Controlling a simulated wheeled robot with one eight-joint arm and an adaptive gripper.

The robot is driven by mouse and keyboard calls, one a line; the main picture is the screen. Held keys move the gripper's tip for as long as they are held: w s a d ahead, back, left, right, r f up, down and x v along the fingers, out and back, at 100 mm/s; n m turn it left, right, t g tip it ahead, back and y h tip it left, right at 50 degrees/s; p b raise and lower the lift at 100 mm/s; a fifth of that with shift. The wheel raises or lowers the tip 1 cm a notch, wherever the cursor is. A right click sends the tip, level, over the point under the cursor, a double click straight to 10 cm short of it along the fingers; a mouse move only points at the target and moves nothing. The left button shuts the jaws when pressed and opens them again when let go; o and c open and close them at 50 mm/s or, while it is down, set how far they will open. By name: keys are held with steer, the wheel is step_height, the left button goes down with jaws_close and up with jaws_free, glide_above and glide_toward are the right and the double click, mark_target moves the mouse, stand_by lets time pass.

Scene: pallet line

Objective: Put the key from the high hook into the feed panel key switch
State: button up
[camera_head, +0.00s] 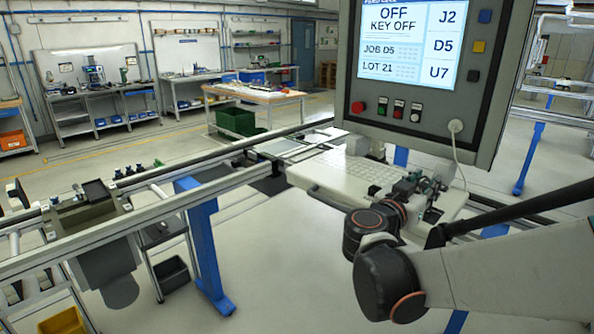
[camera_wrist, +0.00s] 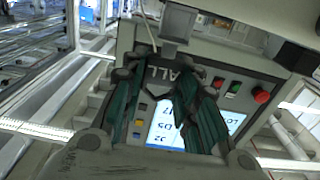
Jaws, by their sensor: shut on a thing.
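The feed panel (camera_head: 345,62) stands at the upper right, its screen (camera_head: 410,45) reading "OFF" and "KEY OFF". It shows upside down behind my fingers in the wrist view, with its screen (camera_wrist: 168,134) partly covered. I cannot pick out the key switch among its controls. My gripper (camera_head: 425,184) is below the panel, over the right part of the keyboard shelf. In the wrist view my gripper (camera_wrist: 160,88) has its green-padded fingers closed in on a small thing, apparently the key, whose shape is hard to make out. The high hook is not identifiable.
A pale keyboard shelf (camera_head: 335,180) juts out below the panel. A white cable plug (camera_head: 455,126) sits on the panel's lower right, and a red button (camera_head: 358,107) on its lower left. A conveyor rail (camera_head: 150,192) runs to the left. Workbenches stand far behind.

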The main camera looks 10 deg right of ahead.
steer(key=shift+f+b, duration=0.45)
steer(key=shift+f, duration=0.15)
stand_by(1.1)
steer(key=o, duration=1.6)
steer(key=shift+o, duration=0.2)
steer(key=shift+a, duration=0.15)
